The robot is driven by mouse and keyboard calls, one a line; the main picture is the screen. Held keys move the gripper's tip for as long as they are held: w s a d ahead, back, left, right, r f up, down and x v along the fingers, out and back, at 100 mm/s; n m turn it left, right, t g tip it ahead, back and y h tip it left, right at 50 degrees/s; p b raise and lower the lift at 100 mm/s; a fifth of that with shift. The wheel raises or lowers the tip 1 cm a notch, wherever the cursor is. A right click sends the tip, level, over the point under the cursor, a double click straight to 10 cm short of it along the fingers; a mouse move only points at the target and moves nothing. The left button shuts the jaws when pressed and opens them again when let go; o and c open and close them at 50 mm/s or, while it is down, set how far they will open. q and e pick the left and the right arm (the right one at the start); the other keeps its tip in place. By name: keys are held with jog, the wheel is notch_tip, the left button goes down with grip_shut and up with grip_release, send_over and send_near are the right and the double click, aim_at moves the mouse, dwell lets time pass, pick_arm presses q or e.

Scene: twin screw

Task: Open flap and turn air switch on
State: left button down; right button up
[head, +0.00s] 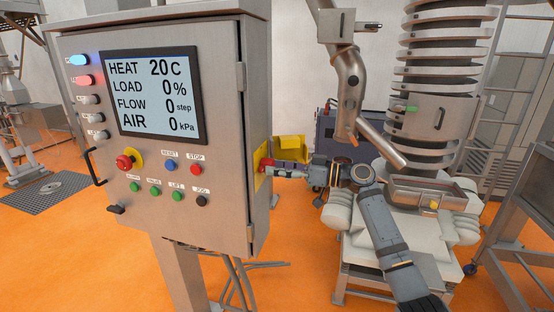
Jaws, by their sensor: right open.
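The grey control cabinet (215,195) stands at left, its screen (153,97) showing HEAT 20 C, LOAD 0 %, FLOW 0 step and AIR 0 kPa. A red and yellow rotary switch (259,169) sits on the cabinet's right side. My right gripper (273,166) is open, its fingertips close to this switch; I cannot tell whether they touch it. A column of switches runs down the left of the front, with blue (78,60) and red (84,79) lamps lit. Their labels are too small to read, so I cannot pick out the air switch. No flap is clearly identifiable. My left gripper is out of view.
A red emergency button (127,161) and several coloured buttons sit below the screen. A yellow bin (291,150) is behind. Orange floor (300,270) is open below.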

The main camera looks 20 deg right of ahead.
jog(key=shift+w+a, duration=0.15)
jog(key=shift+c, duration=0.2)
jog(key=c, duration=1.1)
jog(key=shift+c, duration=0.2)
